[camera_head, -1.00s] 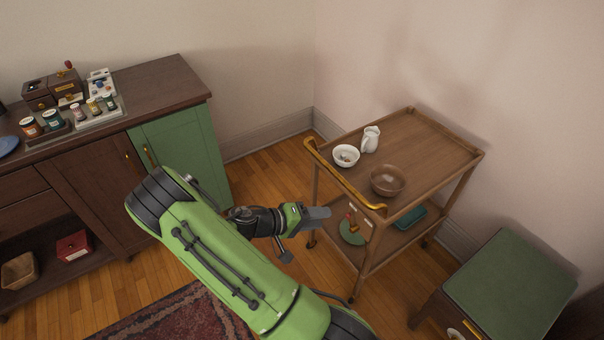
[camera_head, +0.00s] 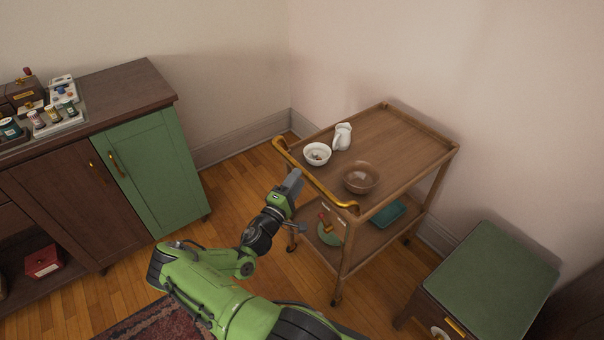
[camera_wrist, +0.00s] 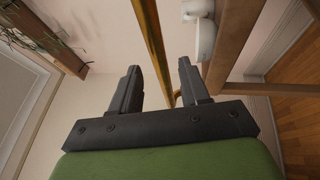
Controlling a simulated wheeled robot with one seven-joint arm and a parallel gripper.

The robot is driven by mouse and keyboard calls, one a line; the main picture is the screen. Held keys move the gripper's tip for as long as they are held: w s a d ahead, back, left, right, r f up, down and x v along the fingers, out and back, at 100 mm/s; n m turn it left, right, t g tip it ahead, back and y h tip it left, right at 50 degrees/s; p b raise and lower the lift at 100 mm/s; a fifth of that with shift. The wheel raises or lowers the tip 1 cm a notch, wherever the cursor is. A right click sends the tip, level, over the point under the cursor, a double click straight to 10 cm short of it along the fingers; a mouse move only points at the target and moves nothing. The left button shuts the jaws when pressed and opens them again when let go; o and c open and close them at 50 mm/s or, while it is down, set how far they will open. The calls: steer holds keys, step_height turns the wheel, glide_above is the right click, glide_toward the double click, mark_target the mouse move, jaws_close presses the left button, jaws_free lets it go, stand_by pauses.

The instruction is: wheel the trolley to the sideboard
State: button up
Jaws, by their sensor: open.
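The wooden trolley (camera_head: 402,146) stands in the corner by the wall, with a brass push handle (camera_head: 318,184) along its near left side. Its top holds a white bowl (camera_head: 317,154), a white jug (camera_head: 342,136) and a brown bowl (camera_head: 361,178). The dark sideboard (camera_head: 120,94) with a green door stands at the left. My gripper (camera_head: 294,182) is just left of the handle in the head view. In the wrist view my gripper (camera_wrist: 160,88) is open, and the brass handle (camera_wrist: 151,38) shows beyond and between its fingers. I cannot tell whether they touch.
A green-topped stool or cabinet (camera_head: 490,278) stands close to the trolley's right. The lower shelf holds a teal tray (camera_head: 388,213) and a green round item (camera_head: 331,232). Bare floor (camera_head: 233,190) lies between sideboard and trolley. A red rug (camera_head: 160,322) lies at the front.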

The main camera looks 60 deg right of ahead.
mark_target(303, 169)
steer(key=d, duration=0.4)
steer(key=shift+s+d+r, duration=0.1)
steer(key=shift+s+r, duration=0.05)
steer(key=shift+r, duration=0.2)
jaws_close()
